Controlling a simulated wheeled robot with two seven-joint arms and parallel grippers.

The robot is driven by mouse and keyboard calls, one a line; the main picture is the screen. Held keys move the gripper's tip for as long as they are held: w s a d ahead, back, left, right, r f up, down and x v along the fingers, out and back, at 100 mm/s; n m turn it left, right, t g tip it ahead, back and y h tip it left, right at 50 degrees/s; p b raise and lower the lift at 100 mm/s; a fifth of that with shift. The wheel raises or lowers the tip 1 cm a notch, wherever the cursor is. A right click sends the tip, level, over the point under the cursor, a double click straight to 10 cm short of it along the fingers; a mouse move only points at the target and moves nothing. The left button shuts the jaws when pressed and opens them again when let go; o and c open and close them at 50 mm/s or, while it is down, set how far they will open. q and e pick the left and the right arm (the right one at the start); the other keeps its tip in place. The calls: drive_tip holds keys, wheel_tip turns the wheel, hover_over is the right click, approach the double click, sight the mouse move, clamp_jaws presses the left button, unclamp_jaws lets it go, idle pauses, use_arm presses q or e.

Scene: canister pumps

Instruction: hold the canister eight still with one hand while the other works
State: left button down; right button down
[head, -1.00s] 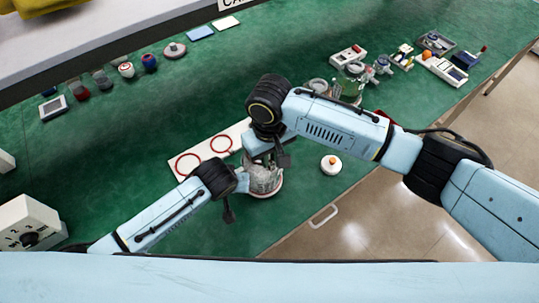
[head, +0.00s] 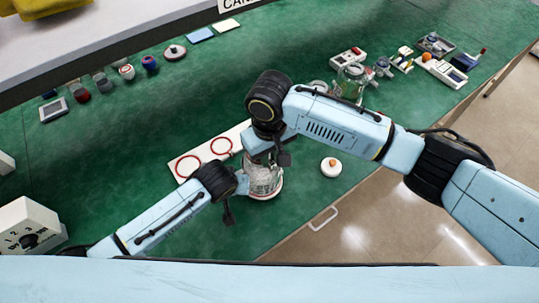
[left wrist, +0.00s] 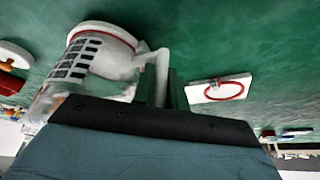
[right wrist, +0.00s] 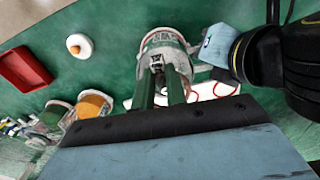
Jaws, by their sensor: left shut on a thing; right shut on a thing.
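The canister (head: 266,181), which I take to be canister eight, stands on the green bench and is pale and see-through. In the left wrist view it (left wrist: 100,52) shows a dark grid marking, a red-ringed base and a white side handle (left wrist: 153,62). My left gripper (head: 240,183) is at its left side, shut on that handle. My right gripper (head: 262,153) is above it, pointing down. In the right wrist view its fingers (right wrist: 165,84) are shut on a small grey part (right wrist: 157,64) at the canister's top. The exact finger contact is partly hidden.
A white board (head: 186,167) with red rings lies behind the canister. A white disc with an orange knob (head: 331,167) lies to its right, near the bench edge. A dial box (head: 30,225) stands at left. Jars (head: 352,80) and small devices crowd the far right.

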sight(270, 160)
drive_tip(key=shift+r, duration=3.3)
use_arm(q)
drive_tip(key=c, duration=1.3)
unclamp_jaws()
drive_tip(key=shift+r, duration=0.1)
drive_tip(key=v, duration=1.2)
drive_tip(key=shift+s, duration=0.15)
